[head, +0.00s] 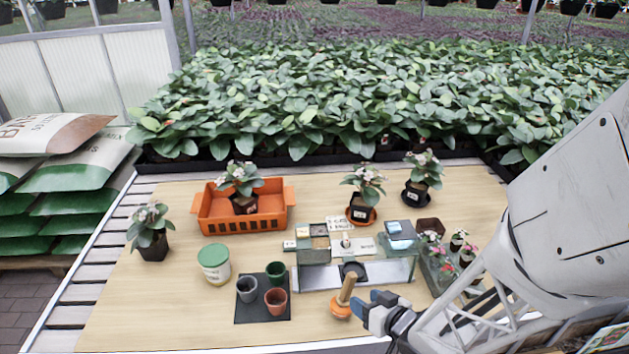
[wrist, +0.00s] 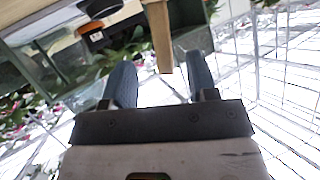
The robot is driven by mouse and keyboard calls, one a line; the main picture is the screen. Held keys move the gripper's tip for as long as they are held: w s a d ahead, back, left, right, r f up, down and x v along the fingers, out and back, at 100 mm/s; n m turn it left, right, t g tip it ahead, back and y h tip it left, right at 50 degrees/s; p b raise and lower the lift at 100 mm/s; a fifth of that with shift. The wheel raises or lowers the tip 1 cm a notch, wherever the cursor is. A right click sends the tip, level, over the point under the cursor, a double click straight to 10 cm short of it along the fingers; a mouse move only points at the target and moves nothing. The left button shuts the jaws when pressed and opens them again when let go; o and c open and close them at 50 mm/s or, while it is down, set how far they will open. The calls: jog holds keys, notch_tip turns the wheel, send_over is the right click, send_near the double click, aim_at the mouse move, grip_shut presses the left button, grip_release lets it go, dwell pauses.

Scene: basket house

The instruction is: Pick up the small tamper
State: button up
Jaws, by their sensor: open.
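The small tamper (head: 346,289) has a light wooden handle and stands tilted at the table's front edge, with a round orange part at its foot. I cannot tell if that part is its base or a dish. My gripper (head: 369,303) is open, its blue fingers just right of the handle. In the wrist view, the wooden handle (wrist: 159,38) reaches down toward the gap between the fingers of my gripper (wrist: 160,75). The handle's end is near the fingertips, and nothing is held. The tamper's foot is out of sight there.
A glass-sided stand (head: 315,278) is just behind the tamper. An orange crate (head: 215,221) and potted plants stand farther back. A clear flower box (head: 425,265) is right of the stand.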

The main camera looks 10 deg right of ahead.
aim_at(350, 292)
jog(key=shift+s+a+f, duration=0.1)
jog(key=shift+a, duration=0.05)
dwell(0.3)
jog(key=shift+x, duration=1.3)
jog(key=shift+x, duration=2.6)
grip_shut()
